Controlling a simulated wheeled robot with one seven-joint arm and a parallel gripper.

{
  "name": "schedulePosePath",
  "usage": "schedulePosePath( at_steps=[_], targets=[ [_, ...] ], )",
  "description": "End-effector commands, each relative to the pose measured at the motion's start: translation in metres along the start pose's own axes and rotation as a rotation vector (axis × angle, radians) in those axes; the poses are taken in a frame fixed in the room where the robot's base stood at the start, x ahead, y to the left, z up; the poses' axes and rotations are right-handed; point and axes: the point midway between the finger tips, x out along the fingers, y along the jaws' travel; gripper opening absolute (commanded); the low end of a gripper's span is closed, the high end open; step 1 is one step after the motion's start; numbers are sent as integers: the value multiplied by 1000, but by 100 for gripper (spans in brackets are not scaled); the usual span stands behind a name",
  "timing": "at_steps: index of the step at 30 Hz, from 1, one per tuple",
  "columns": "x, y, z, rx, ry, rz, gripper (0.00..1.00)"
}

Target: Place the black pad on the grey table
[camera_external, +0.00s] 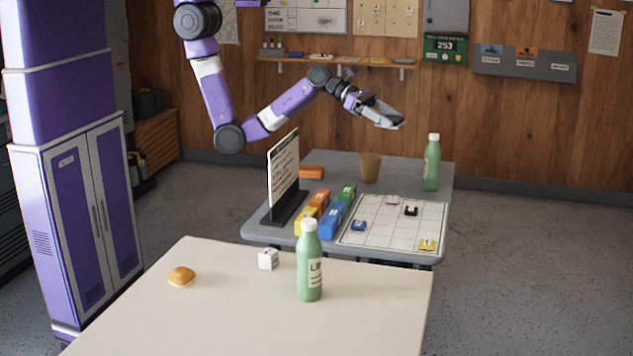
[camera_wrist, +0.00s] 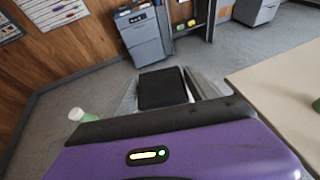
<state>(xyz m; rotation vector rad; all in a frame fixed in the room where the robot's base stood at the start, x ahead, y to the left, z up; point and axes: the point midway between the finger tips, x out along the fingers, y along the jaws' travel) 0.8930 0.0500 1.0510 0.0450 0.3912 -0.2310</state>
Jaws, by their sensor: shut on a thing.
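The black pad (camera_wrist: 162,88) is a flat dark rectangle held between the pale fingers of my gripper (camera_wrist: 165,90) in the wrist view. In the external view my gripper (camera_external: 388,115) is shut and raised in the air above the back of the grey table (camera_external: 402,175), near a tan cup and a green bottle. The pad is hard to make out there. The grey table's back strip, between the cup and the bottle, is bare.
On the grey table stand a tan cup (camera_external: 370,167), a green bottle (camera_external: 431,163), a sign (camera_external: 284,172), several coloured blocks (camera_external: 331,220) and a white grid board (camera_external: 385,232). The cream table (camera_external: 220,310) in front holds another green bottle (camera_external: 309,265), a white cube (camera_external: 268,259) and a bun (camera_external: 181,277).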

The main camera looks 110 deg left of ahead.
Motion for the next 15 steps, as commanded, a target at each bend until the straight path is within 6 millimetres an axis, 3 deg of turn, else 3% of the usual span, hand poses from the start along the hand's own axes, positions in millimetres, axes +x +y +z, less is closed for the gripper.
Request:
schedulePosePath(
  at_steps=[1, 6, 15],
  targets=[
    [-6, 21, 20, -12, -11, 32, 24],
    [-26, 76, 69, -53, -11, 124, 24],
    [-63, 144, 142, -115, -11, 267, 24]
  ],
)
